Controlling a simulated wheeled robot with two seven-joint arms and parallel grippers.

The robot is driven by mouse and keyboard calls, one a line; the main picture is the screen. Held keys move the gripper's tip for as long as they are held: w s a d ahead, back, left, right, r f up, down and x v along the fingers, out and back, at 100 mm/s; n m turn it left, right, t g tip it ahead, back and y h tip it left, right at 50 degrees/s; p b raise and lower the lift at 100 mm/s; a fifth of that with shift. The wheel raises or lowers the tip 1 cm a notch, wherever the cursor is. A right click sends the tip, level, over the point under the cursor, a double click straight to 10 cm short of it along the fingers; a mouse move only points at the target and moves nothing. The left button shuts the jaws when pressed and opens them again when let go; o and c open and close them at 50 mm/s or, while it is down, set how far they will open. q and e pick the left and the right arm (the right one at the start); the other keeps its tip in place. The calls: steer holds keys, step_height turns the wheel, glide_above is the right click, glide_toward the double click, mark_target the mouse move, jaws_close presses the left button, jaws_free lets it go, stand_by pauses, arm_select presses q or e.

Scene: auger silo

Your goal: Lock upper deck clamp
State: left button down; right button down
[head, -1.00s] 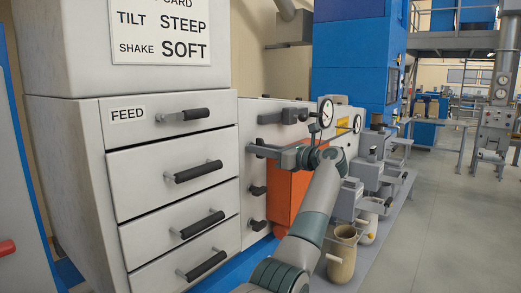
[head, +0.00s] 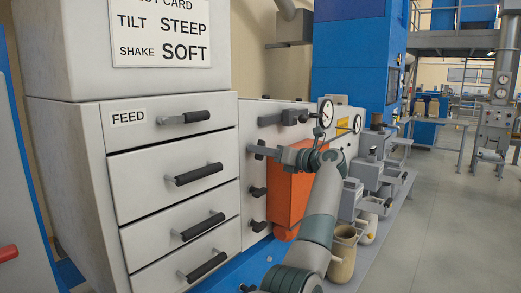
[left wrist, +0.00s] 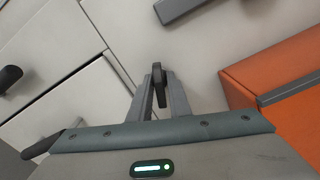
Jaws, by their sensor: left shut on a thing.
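My left gripper (head: 256,151) reaches from the bottom of the head view to the pale machine panel, left of the orange box. It is shut on a small black clamp handle (head: 260,147), the top one of a column at the panel's left side. In the left wrist view the two grey fingers (left wrist: 160,84) stand on either side of the black handle (left wrist: 157,76), which points along the fingers. The clamp's base is partly hidden by the fingers. Two similar black clamps (head: 258,191) sit below it. My right gripper is not in view.
The drawer cabinet (head: 172,160) with black handles stands close on the left. The orange box (head: 292,200) is right of the gripper. A black latch (head: 291,117) and a round gauge (head: 326,112) are above.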

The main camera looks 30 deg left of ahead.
arm_select(q)
steer(key=m+p, duration=0.1)
steer(key=m, duration=0.2)
steer(key=shift+r+m+p, duration=0.15)
steer(key=shift+m+p, duration=0.15)
steer(key=shift+m, duration=0.1)
steer(key=m+p, duration=0.1)
steer(key=m, duration=0.1)
steer(key=shift+m+p, duration=0.3)
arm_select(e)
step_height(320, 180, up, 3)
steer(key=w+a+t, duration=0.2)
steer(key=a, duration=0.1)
arm_select(q)
steer(key=shift+m, duration=0.5)
steer(key=m+p, duration=0.5)
steer(key=m, duration=0.1)
steer(key=shift+m, duration=0.4)
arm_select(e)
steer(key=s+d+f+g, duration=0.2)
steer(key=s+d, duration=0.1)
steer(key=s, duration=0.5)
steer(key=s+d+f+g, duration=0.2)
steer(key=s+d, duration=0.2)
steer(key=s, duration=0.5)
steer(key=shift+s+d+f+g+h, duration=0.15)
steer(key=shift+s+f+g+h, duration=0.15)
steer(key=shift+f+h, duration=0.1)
